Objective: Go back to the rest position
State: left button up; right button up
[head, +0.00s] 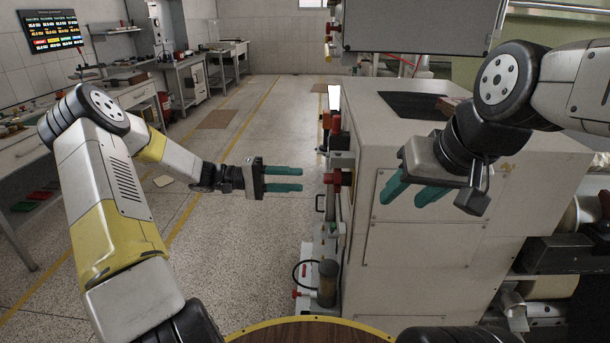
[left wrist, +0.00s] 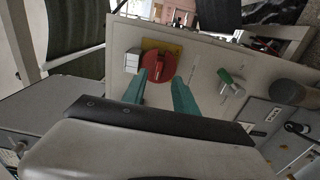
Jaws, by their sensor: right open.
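My left gripper (head: 302,179) reaches in from the left at the middle of the head view. Its two teal fingers are apart with nothing between them, and they point right at the side of the machine. A red round knob (head: 334,178) on that side lies just beyond the fingertips, with a small gap. In the left wrist view the fingers (left wrist: 160,92) are spread, and the red knob (left wrist: 160,68) shows past them on a pale panel (left wrist: 205,75). My right gripper (head: 405,193) is open and empty, in front of the machine, its teal fingers pointing down-left.
The large grey machine (head: 440,240) fills the right half, close to both grippers. A green-handled switch (left wrist: 230,82) sits on its panel. A bench (head: 130,95) runs along the left wall. The floor (head: 255,130) between is open. A round wooden top (head: 310,332) is at the bottom.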

pick_arm(q)
jog(key=s+d+r+m+g+y, duration=0.2)
jog(key=s+r+y, duration=0.2)
jog(key=s+y, duration=0.65)
jog(key=s+a+r+t+y, duration=0.2)
jog(key=s+a+r+t, duration=0.2)
jog(key=s, duration=0.3)
jog(key=s+a+r+n+t+y, duration=0.1)
jog(key=s+a+r+t+y, duration=0.2)
jog(key=s, duration=0.5)
jog(key=shift+a+r+n+t, duration=0.3)
jog(key=shift+a+r+t, duration=0.3)
jog(key=shift+a+r, duration=0.45)
jog(key=shift+d+r, duration=0.15)
jog(key=shift+d, duration=0.05)
